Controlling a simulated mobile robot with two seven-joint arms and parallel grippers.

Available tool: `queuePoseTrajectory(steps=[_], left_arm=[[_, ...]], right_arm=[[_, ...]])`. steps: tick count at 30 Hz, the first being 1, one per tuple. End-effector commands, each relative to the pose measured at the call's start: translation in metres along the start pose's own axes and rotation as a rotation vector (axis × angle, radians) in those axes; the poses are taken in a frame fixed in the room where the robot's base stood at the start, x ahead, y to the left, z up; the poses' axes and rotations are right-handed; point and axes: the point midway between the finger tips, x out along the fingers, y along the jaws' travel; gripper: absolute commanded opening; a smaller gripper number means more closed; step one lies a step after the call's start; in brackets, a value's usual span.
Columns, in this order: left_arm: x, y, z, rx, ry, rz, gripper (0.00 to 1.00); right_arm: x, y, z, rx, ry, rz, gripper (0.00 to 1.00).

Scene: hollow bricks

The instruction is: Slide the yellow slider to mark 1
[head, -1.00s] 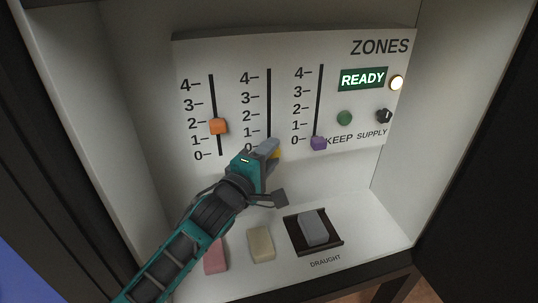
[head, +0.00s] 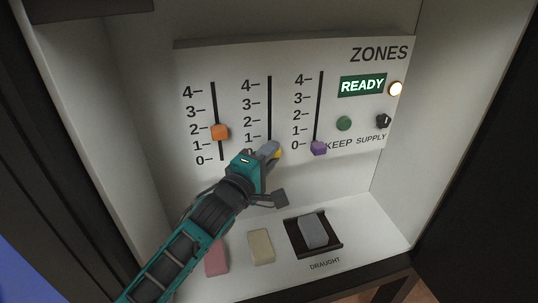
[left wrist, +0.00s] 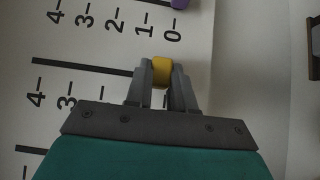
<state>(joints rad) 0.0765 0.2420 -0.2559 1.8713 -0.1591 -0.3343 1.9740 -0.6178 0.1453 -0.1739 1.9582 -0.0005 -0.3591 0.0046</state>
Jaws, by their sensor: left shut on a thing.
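The yellow slider (head: 278,154) is on the middle slot of the ZONES panel (head: 225,55), near its low end. My left gripper (head: 270,150) reaches it from below left. In the left wrist view, the gripper (left wrist: 162,80) has a finger on each side of the yellow slider (left wrist: 162,68) and is shut on it. The middle scale's 4 and 3 (left wrist: 66,103) show there, but my gripper hides its lower marks, so the exact reading is unclear. My right gripper is not in view.
An orange slider (head: 220,132) on the left slot stands between 1 and 2. A purple slider (head: 318,148) on the right slot stands near 0. A green READY sign (head: 362,85), a green button (head: 344,123) and a grey DRAUGHT switch (head: 313,230) are at the right. Cabinet walls enclose both sides.

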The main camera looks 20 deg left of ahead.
Motion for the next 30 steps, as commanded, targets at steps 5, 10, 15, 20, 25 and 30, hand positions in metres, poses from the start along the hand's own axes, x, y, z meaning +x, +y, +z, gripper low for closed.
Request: queuePoseTrajectory(steps=[5,10,15,20,25,30], left_arm=[[0.0,0.026,0.002,-0.004,-0.002,0.005,0.0],[0.0,0.029,0.002,-0.004,-0.002,0.006,0.0],[0.0,0.028,0.002,-0.004,-0.003,0.007,0.0],[0.0,0.028,0.002,-0.004,-0.003,0.006,0.3],[0.0,0.027,0.002,-0.003,-0.003,0.005,0.46],[0.0,0.027,0.002,-0.003,-0.003,0.004,0.49]], right_arm=[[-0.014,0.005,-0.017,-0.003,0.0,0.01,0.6],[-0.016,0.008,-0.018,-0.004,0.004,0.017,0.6],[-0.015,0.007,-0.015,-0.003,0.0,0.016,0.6],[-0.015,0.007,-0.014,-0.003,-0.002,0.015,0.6],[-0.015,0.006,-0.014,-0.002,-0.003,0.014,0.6],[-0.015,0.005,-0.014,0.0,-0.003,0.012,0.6]])
